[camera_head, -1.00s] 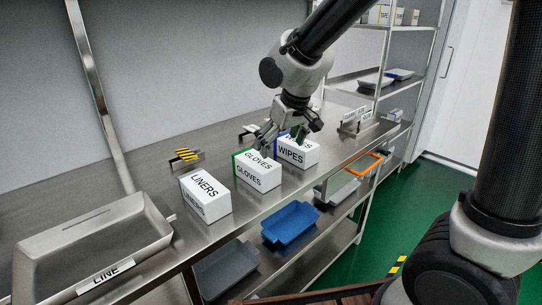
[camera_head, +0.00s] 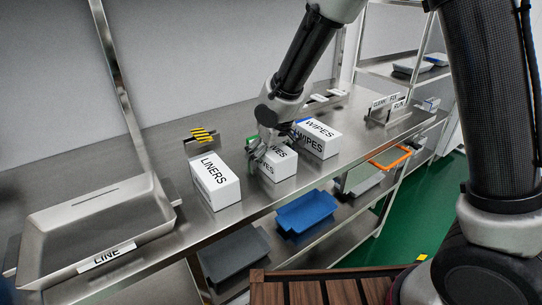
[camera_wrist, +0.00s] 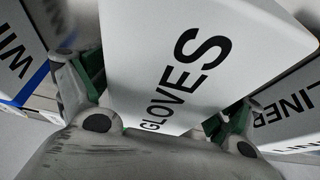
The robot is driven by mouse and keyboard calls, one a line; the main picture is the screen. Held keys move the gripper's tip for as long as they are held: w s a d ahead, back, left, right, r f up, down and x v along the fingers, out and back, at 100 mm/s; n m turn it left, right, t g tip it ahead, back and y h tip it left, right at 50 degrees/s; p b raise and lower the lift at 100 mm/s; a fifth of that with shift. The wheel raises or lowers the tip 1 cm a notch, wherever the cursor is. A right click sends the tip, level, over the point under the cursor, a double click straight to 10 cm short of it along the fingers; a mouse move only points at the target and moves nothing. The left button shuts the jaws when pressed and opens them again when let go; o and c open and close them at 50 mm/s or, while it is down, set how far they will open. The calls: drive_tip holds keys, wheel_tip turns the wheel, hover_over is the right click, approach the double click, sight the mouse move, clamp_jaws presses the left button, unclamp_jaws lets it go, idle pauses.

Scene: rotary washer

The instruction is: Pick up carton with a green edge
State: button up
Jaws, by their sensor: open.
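The green-edged carton marked GLOVES (camera_head: 280,168) stands on the steel bench between the LINERS and WIPES cartons. Its green edge is mostly hidden behind my gripper in the head view. My gripper (camera_head: 262,155) is down at this carton, with its fingers spread. In the wrist view the GLOVES carton (camera_wrist: 185,65) fills the middle, between the two fingers of my open gripper (camera_wrist: 160,105). I cannot tell whether the fingers touch it.
The LINERS carton (camera_head: 216,182) stands close on the left and the blue-edged WIPES carton (camera_head: 318,139) close on the right. A steel tray marked LINE (camera_head: 60,218) is at the bench's left. Blue (camera_head: 306,212) and grey (camera_head: 236,255) bins sit on the shelf below.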

drive_tip(key=c, duration=1.1)
drive_tip(key=shift+c, duration=0.3)
